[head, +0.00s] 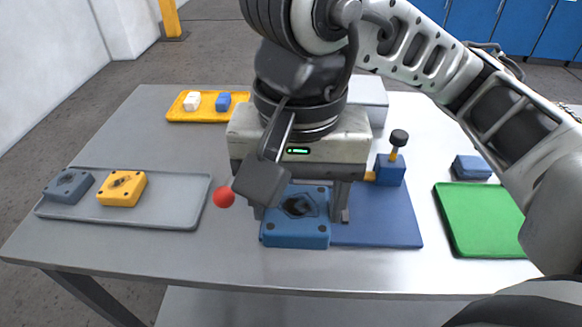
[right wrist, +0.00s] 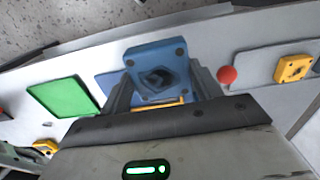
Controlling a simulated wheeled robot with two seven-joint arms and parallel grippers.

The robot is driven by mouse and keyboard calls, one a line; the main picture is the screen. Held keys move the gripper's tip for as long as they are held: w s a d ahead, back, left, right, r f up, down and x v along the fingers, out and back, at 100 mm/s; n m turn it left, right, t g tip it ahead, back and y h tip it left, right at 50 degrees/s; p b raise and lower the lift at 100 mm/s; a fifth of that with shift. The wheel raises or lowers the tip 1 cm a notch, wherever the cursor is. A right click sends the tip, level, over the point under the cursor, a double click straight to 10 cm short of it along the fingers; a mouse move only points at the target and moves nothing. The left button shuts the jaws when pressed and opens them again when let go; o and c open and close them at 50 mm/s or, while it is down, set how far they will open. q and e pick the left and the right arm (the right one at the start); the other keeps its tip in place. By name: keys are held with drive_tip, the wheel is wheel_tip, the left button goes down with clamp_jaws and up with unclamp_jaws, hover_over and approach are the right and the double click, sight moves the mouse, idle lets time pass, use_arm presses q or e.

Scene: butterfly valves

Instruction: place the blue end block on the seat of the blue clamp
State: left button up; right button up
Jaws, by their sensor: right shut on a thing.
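My right gripper (head: 300,205) points down over the table and is shut on a blue end block (head: 295,238), a square body with a dark central hole and corner holes. It also shows between the fingers in the right wrist view (right wrist: 157,72). The block is at the left edge of a blue base plate (head: 385,222); I cannot tell whether it touches it. The blue clamp (head: 390,170), with a black knob and yellow parts, stands at the back of that plate, partly behind my gripper. Its seat is mostly hidden. My left gripper is out of view.
A red ball (head: 224,197) is just left of my gripper. A grey tray (head: 150,215) holds a grey-blue and a yellow block (head: 122,188). A yellow tray (head: 207,115) holds small blocks. A green mat (head: 480,220) and a blue block (head: 472,167) are right.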

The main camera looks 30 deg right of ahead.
drive_tip(key=w+d+f, duration=0.8)
drive_tip(key=d, duration=0.1)
drive_tip(key=shift+w+f, duration=0.2)
drive_tip(key=shift+w, duration=0.15)
drive_tip(key=shift+w+f, duration=0.15)
drive_tip(key=f, duration=0.3)
drive_tip(key=shift+w+d+f, duration=0.3)
drive_tip(key=shift+d+f, duration=0.05)
drive_tip(key=shift+f, duration=0.45)
drive_tip(key=o, duration=1.2)
drive_tip(key=shift+r, duration=0.1)
drive_tip(key=shift+o, duration=0.2)
drive_tip(key=shift+r+p, duration=0.3)
drive_tip(key=shift+r, duration=0.05)
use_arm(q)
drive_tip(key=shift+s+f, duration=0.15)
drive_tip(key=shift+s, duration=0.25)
use_arm(e)
wheel_tip(320, 180, up, 12)
drive_tip(key=shift+f, duration=0.15)
